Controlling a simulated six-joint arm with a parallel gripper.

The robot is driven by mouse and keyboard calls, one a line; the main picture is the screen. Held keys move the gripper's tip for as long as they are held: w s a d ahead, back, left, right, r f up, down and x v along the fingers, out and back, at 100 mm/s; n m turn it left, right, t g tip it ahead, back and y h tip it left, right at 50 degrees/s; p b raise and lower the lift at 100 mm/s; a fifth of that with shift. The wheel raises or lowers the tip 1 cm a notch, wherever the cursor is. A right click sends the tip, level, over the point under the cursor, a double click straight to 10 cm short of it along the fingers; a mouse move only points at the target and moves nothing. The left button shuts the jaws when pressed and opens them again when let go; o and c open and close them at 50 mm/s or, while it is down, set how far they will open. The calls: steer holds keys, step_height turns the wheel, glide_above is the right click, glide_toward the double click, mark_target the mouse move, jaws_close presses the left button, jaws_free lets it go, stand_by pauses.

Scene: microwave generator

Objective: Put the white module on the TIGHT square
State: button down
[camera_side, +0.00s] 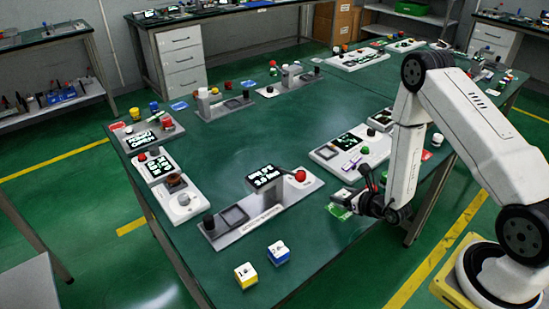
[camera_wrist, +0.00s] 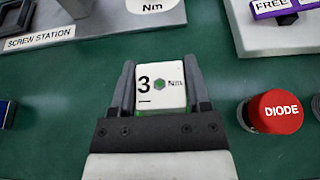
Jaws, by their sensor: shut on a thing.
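In the side view my gripper (camera_side: 362,204) is low near the table's right front edge, beside a small green patch (camera_side: 339,211). I cannot tell whether the block touches the table. No square with a readable TIGHT label shows in either view.
The station with a screen (camera_side: 265,178) and a dark square (camera_side: 234,216) stands left of my gripper. A white panel with a purple FREE label (camera_wrist: 270,8) and a red DIODE cap (camera_wrist: 275,112) are close. Yellow (camera_side: 246,276) and blue (camera_side: 278,253) blocks stand in front.

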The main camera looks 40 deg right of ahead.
steer(key=shift+f, duration=0.8)
steer(key=shift+f, duration=0.15)
steer(key=shift+c, duration=0.2)
jaws_free()
steer(key=shift+s+r, duration=0.1)
steer(key=shift+r, duration=0.1)
steer(key=v, duration=1.1)
steer(key=shift+s, duration=0.4)
steer(key=shift+r, duration=0.15)
